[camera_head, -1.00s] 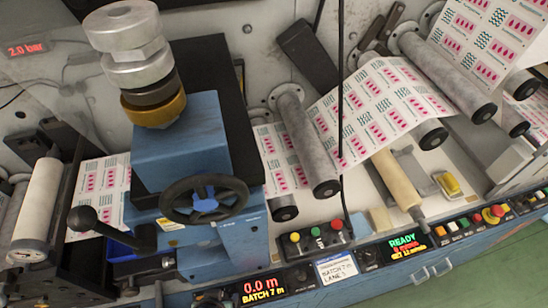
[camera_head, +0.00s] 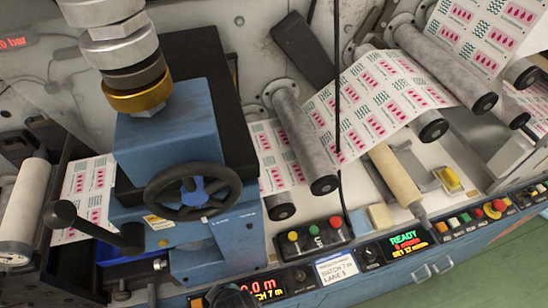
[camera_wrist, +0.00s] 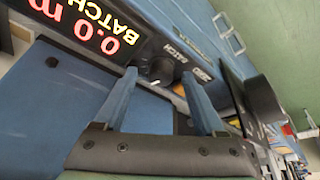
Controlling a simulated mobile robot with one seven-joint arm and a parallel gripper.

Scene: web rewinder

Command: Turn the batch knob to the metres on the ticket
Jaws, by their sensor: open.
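The batch knob (camera_wrist: 160,70) is black with a pale pointer mark and the word BATCH beside it in the wrist view. In the head view the knob (camera_head: 300,275) sits just right of the red and yellow display (camera_head: 268,287). My gripper (camera_wrist: 160,84) is open, its two blue fingers on either side of the knob in the picture; I cannot tell whether they touch it. The display also shows in the wrist view (camera_wrist: 85,40), reading 0.0 m. The white ticket (camera_head: 337,269) reads about BATCH 7 m, LANE 1; its small print is blurred.
A handwheel (camera_head: 193,191) on the blue press block stands above the panel. Drawer-like handles (camera_head: 432,270) stick out from the front.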

